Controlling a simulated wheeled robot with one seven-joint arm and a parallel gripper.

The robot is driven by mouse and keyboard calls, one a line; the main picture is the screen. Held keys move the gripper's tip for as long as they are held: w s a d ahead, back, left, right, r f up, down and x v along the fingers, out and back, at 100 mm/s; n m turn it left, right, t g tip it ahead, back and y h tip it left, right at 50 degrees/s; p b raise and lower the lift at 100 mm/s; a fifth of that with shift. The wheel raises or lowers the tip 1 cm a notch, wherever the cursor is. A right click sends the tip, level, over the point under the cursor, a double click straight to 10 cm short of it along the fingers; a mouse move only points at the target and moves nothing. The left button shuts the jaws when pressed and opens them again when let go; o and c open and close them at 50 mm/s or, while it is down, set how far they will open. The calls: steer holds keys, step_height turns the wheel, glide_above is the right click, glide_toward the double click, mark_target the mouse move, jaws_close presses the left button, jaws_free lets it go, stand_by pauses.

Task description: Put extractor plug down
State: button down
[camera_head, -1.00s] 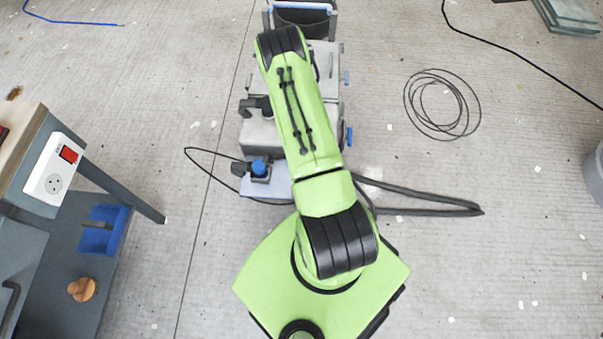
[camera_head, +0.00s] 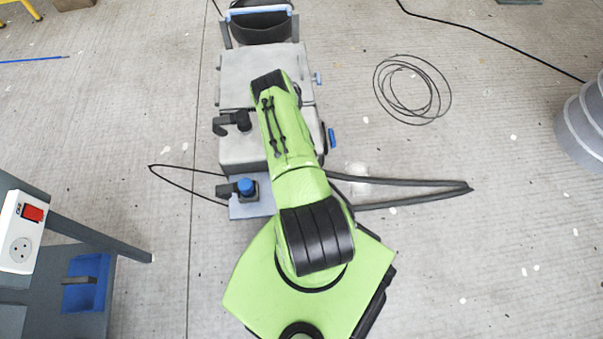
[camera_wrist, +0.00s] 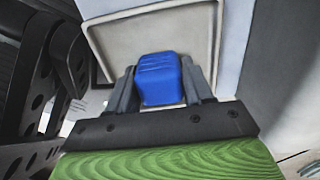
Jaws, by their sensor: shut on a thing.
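In the wrist view, my gripper (camera_wrist: 160,88) is shut on a blue block, the extractor plug (camera_wrist: 160,72). Its rounded, ridged end shows between the two grey fingers. A grey panel with a pale rim (camera_wrist: 145,32) lies just beyond it; I cannot tell whether the plug touches it. In the head view, my green arm reaches forward over the grey machine (camera_head: 262,75) and hides my gripper and the plug.
The machine bears black fittings and a blue knob (camera_head: 246,187). A bucket (camera_head: 260,22) stands behind it. A black hose (camera_head: 400,182) and a coiled cable (camera_head: 412,88) lie to the right. A white socket box (camera_head: 20,240) and blue bin (camera_head: 86,282) are at left. Grey cylinders (camera_head: 585,125) stand far right.

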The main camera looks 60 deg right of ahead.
steer(key=shift+c, duration=2.3)
jaws_free()
step_height(320, 180, up, 12)
steer(key=p, duration=0.4)
steer(key=shift+r, duration=0.15)
